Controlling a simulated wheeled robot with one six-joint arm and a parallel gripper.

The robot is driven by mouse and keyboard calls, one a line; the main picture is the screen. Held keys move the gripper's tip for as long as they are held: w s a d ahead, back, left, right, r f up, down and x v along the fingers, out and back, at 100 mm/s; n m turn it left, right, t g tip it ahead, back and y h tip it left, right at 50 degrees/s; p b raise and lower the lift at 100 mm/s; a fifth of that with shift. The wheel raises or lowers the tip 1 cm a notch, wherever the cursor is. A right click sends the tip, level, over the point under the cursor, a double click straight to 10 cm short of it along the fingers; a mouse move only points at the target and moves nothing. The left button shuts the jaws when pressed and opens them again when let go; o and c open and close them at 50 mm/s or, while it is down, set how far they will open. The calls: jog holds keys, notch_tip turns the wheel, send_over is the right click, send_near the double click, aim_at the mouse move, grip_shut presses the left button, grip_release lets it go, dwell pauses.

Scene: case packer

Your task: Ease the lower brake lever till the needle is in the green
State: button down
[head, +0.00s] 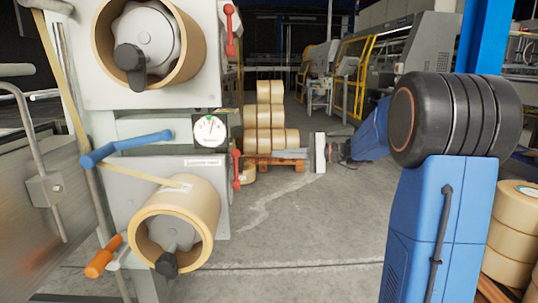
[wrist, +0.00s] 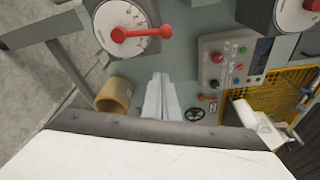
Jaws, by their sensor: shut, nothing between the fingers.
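The lower red brake lever (head: 237,168) hangs on the right side of the machine, beside the lower tape roll (head: 178,222). A round white gauge (head: 210,131) sits above that roll. Its needle points roughly upward; whether it lies in the green is too small to tell. My gripper (head: 277,154) is shut and empty, to the right of the lower lever with a gap between. In the wrist view my gripper's fingers (wrist: 161,95) point at the machine's side. A red lever there (wrist: 140,33), apparently the lower one, lies above the fingertips, apart from them.
An upper red lever (head: 230,30) is near the upper roll (head: 150,45). A blue handle (head: 125,148) and an orange handle (head: 104,257) stick out at left. Stacked rolls on a pallet (head: 265,161) stand behind my gripper. The floor (head: 290,225) in front is clear.

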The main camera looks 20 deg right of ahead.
aim_at(236, 168)
jog(key=w+a, duration=0.2)
jog(key=a, duration=0.8)
jog(key=shift+a+r, duration=0.25)
jog(key=shift+s, duration=0.1)
